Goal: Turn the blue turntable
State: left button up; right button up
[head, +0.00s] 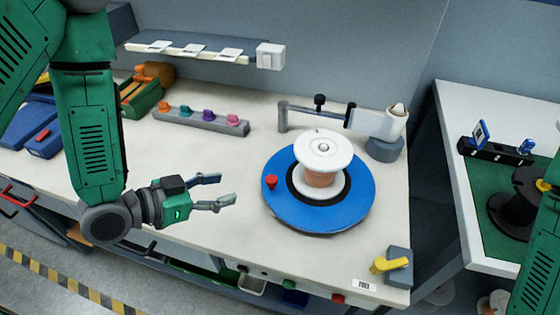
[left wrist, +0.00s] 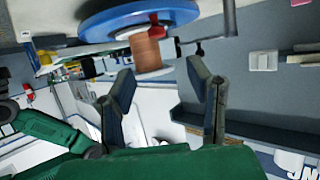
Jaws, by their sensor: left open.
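The blue turntable (head: 318,219) is a flat disc on the right part of the white table. A white spool (head: 323,150) with copper-coloured winding stands upright on its middle. A red knob (head: 271,181) sits on the disc's left edge. My left gripper (head: 228,190) is open and empty, left of the turntable and apart from it. In the left wrist view the blue turntable (left wrist: 130,22) shows at the top, beyond the two open fingers (left wrist: 165,92). Of my right arm only a green part shows at the right edge of the head view; its gripper is out of view.
A grey bar with coloured knobs (head: 200,120) lies at the back left. A tensioner arm (head: 345,116) with a white cone stands behind the turntable. A yellow lever (head: 386,265) is at the front right corner. The table between gripper and disc is clear.

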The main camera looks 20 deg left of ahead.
aim_at(269, 179)
pick_arm(q)
jog(key=p+x, duration=0.1)
jog(key=x, duration=1.1)
jog(key=shift+d, duration=0.2)
jog(key=shift+w+d+f, duration=0.25)
jog(key=shift+w+f, duration=0.1)
jog(key=shift+w, duration=0.1)
grip_shut()
